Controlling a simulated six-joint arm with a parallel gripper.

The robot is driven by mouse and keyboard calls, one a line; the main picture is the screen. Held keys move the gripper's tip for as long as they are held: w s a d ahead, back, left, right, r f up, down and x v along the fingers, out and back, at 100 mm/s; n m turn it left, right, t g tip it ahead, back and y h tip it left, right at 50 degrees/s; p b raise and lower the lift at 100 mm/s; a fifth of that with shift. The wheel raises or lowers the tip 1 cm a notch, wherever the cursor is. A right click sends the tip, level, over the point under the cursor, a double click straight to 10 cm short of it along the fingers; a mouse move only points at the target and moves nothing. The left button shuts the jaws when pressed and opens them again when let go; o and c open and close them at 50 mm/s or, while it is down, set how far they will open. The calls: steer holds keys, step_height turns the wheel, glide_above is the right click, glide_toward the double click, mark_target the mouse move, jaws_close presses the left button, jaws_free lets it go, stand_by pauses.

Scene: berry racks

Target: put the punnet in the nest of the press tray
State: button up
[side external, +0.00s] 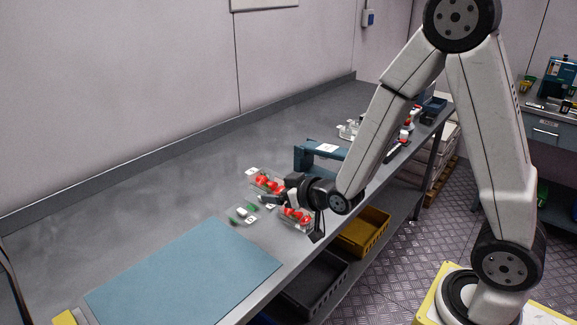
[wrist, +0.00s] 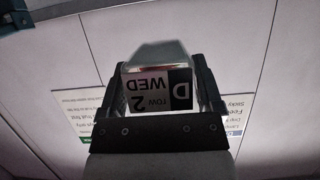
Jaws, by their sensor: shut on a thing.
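My gripper (wrist: 159,78) is shut on a clear punnet (wrist: 155,52) with a label reading "D", "row 2" and "WED", upside down in the wrist view. One finger lies along each side of it. In the side external view my gripper (side external: 272,198) points left above the bench, among other punnets. The held punnet is hard to make out there. A dark blue press-like frame (side external: 305,158) with a white label stands behind my wrist. The press tray and its nest cannot be told apart clearly.
Clear punnets of red berries (side external: 263,181) lie behind my gripper, and more red berries (side external: 297,216) in front, partly hidden. A clear container with green items (side external: 243,213) lies left. A blue mat (side external: 185,275) lies bare at the front left. Bins (side external: 362,232) sit below the bench edge.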

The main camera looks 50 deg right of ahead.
stand_by(0.5)
glide_above(285, 243)
steer(key=shift+f, duration=2.7)
steer(key=shift+f, duration=0.1)
steer(key=shift+f, duration=2.8)
steer(key=shift+f, duration=1.9)
steer(key=shift+f, duration=0.2)
steer(key=o, duration=1.1)
